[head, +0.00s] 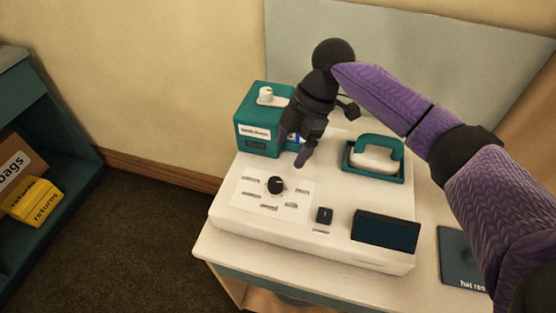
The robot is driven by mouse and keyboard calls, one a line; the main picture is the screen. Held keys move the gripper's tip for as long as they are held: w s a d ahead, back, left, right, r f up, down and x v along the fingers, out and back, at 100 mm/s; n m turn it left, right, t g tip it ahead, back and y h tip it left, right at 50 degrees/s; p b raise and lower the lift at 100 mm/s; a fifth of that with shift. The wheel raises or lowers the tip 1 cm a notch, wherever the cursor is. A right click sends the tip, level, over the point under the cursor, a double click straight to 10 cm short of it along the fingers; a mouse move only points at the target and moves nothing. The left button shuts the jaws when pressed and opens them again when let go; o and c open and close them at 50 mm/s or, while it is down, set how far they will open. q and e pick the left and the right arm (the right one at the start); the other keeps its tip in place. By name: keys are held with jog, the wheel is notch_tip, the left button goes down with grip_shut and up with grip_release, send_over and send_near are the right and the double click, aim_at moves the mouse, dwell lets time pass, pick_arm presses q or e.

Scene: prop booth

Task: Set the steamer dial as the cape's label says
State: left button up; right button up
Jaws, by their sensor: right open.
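The steamer (335,235) is a white unit on a small table. Its black round dial (275,185) sits on a white plate with several small labels around it, too small to read. The dial's pointer setting cannot be made out. My right gripper (294,148) is open and empty, above and behind the dial, apart from it, in front of the teal box. The cape and its label do not show in this view. My left gripper is not in view.
A teal box (252,132) with a white cap stands at the steamer's back left. A teal-handled iron (373,155) rests in a tray at the right. A dark screen (386,230) and black switch (324,215) are in front. Left shelf holds a yellow "returns" box (38,203).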

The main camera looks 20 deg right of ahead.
aim_at(276, 182)
jog(key=b+x, duration=0.1)
jog(key=x, duration=0.6)
jog(key=shift+s+a+f+b, duration=0.15)
jog(key=shift+s+f+b, duration=0.05)
jog(key=shift+f+b, duration=0.2)
jog(key=shift+a+f, duration=0.2)
jog(key=shift+f, duration=0.1)
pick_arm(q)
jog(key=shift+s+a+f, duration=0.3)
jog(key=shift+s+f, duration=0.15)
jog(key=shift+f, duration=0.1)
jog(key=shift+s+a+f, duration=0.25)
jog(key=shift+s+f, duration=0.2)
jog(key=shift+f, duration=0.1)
pick_arm(e)
jog(key=shift+c, duration=1)
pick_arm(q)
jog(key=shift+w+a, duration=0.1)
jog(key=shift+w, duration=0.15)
pick_arm(e)
grip_shut()
